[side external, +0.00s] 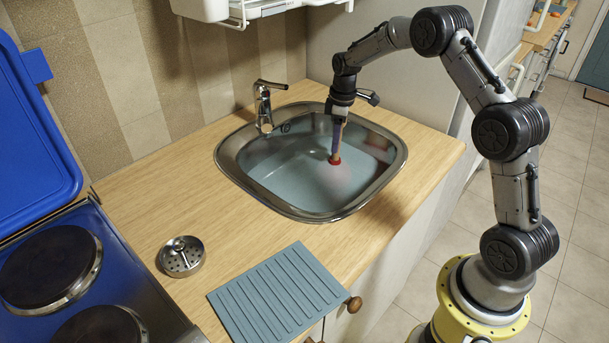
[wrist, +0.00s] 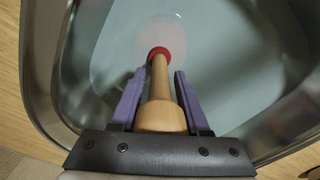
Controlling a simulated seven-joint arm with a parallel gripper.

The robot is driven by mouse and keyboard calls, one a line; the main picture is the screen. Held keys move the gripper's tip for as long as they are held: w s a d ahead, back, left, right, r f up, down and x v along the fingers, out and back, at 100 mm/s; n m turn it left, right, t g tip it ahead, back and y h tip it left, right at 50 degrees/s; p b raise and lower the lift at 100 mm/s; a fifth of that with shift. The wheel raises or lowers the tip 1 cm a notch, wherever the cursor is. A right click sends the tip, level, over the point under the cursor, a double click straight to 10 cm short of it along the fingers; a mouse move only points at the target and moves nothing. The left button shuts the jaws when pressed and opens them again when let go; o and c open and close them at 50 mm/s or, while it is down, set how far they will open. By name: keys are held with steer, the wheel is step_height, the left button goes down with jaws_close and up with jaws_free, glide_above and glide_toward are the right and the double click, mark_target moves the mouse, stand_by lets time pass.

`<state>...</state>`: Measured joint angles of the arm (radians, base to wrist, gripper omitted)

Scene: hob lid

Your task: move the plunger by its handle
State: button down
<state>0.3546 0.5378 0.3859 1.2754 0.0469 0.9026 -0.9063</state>
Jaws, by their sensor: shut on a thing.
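The plunger has a wooden handle and a red collar (side external: 335,159); it stands in the sink, and its lower part shows only as a blurred pinkish patch under the water. In the wrist view the plunger's handle (wrist: 163,100) runs away from the camera to the red collar. My gripper (side external: 338,128) is over the sink. In the wrist view its two purple fingers (wrist: 160,98) lie one on each side of the handle, shut on it. The steel sink (side external: 232,157) holds cloudy bluish water.
A faucet (side external: 264,105) stands at the sink's back left rim. A sink strainer (side external: 181,256) and a ribbed blue-grey mat (side external: 277,292) lie on the wooden counter (side external: 150,203). A blue hob with its lid (side external: 35,140) raised is at the left. A white rack hangs above.

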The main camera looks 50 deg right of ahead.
steer(key=shift+s+f, duration=0.25)
steer(key=shift+s, duration=0.5)
steer(key=shift+f, duration=0.1)
steer(key=shift+c, duration=1.4)
jaws_free()
steer(key=shift+w, duration=0.1)
steer(key=shift+w+r, duration=0.1)
steer(key=shift+r, duration=3.65)
